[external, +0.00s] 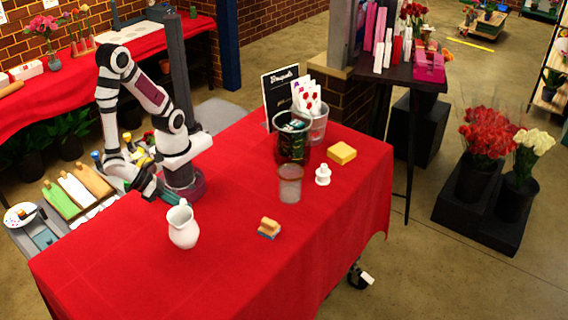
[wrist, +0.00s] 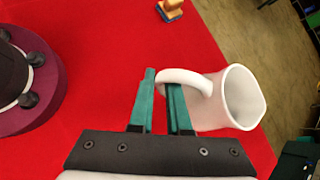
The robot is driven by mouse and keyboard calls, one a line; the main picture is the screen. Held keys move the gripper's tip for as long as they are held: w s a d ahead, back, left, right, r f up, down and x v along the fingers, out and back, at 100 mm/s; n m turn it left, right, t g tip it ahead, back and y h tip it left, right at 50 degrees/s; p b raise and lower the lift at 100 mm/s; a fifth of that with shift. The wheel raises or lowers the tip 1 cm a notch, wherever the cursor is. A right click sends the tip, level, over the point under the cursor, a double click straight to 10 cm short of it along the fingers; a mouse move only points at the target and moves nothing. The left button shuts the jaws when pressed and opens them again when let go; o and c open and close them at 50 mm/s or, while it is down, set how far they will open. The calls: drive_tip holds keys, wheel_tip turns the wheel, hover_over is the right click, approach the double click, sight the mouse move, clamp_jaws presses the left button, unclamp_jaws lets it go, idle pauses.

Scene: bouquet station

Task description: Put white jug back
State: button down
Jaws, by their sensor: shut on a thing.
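The white jug (external: 183,230) is at the front left of the red-covered table, upright in the external view, with its handle towards my gripper. I cannot tell whether its base touches the cloth. My gripper (external: 172,197) reaches to the jug from behind. In the wrist view the jug (wrist: 238,97) is on the right, with its mouth facing right. The green fingers of my gripper (wrist: 162,100) are shut on its handle (wrist: 185,76), with a small gap between them. Part of the handle is hidden by the fingers.
A wooden-backed brush or block (external: 269,228) lies right of the jug. A clear glass (external: 290,183), a white small stand (external: 322,176), a yellow sponge (external: 341,153) and a dark bucket (external: 292,140) stand farther back. The front cloth is clear.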

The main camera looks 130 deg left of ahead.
drive_tip(key=w+f, duration=0.1)
drive_tip(key=f, duration=0.1)
drive_tip(key=a+f, duration=0.1)
drive_tip(key=f, duration=0.1)
drive_tip(key=w+f, duration=0.1)
drive_tip(key=f, duration=0.1)
drive_tip(key=shift+w+a, duration=0.25)
drive_tip(key=shift+w, duration=0.05)
drive_tip(key=c, duration=0.8)
unclamp_jaws()
drive_tip(key=shift+c, duration=0.2)
drive_tip(key=v, duration=1.2)
drive_tip(key=w+a+r+n+g, duration=0.4)
drive_tip(key=a+r+n+g, duration=0.2)
drive_tip(key=a+n, duration=0.4)
drive_tip(key=s+a+r+n+g+h, duration=0.1)
drive_tip(key=s+a+r+n+h, duration=0.1)
drive_tip(key=a+n, duration=0.2)
drive_tip(key=s+a+r+n+h, duration=0.1)
drive_tip(key=s+a+n+h, duration=0.1)
drive_tip(key=a+n, duration=0.2)
drive_tip(key=shift+a+r+g, duration=0.35)
drive_tip(key=shift+a+g, duration=0.05)
drive_tip(key=shift+a, duration=0.65)
drive_tip(key=shift+s, duration=0.15)
